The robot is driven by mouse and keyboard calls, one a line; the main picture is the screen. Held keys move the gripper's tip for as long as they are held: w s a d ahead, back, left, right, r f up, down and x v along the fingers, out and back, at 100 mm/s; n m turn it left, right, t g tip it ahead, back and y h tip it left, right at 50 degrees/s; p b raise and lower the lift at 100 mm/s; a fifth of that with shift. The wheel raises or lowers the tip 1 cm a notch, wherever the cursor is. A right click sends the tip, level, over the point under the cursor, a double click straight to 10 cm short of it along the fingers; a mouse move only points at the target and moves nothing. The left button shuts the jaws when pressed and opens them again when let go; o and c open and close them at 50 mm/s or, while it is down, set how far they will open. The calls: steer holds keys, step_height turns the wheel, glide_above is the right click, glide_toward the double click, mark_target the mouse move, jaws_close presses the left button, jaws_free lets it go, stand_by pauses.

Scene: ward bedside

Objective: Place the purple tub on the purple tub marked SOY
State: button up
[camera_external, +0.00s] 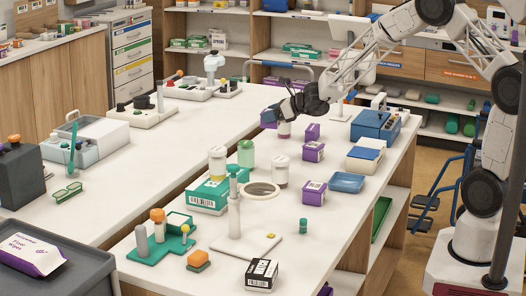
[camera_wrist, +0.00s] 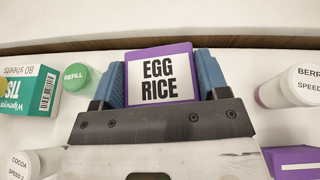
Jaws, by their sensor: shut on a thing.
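My gripper (camera_external: 277,112) is above the far part of the white counter, its blue fingers shut on a purple tub (camera_external: 268,118). In the wrist view this tub (camera_wrist: 160,52) sits between the fingers and its white label reads EGG RICE. Purple tubs stand on the counter to the right of the gripper: one plain-looking (camera_external: 312,131), one with a pale label (camera_external: 313,152), and one nearer the camera (camera_external: 314,193). Their lettering is too small to read, so I cannot tell which is marked SOY. Part of a purple tub (camera_wrist: 292,160) shows at lower right in the wrist view.
A jar with a pink base (camera_external: 284,130) stands just below my gripper. White-lidded jars (camera_external: 217,160) (camera_external: 281,170), a green jar (camera_external: 246,153) and a teal box (camera_external: 208,195) stand nearer. A blue tray (camera_external: 347,182) and blue machine (camera_external: 376,124) are on the right.

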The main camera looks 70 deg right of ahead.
steer(key=s+a+n+g+y, duration=0.1)
steer(key=s+a+n+y, duration=0.1)
steer(key=s+a, duration=0.7)
steer(key=s+a+n+g+y, duration=0.1)
steer(key=s+a, duration=0.8)
steer(key=s, duration=1.1)
steer(key=s+a+n+g+y, duration=0.1)
steer(key=s+a+n+y, duration=0.3)
steer(key=s+a, duration=0.5)
steer(key=s, duration=0.5)
steer(key=shift+s+g+y, duration=0.25)
steer(key=shift+g+y, duration=0.15)
steer(key=shift+w, duration=0.15)
glide_above(315, 185)
steer(key=shift+a+f, duration=0.15)
steer(key=shift+f, duration=0.55)
steer(key=shift+f, duration=1.8)
steer(key=shift+f, duration=0.1)
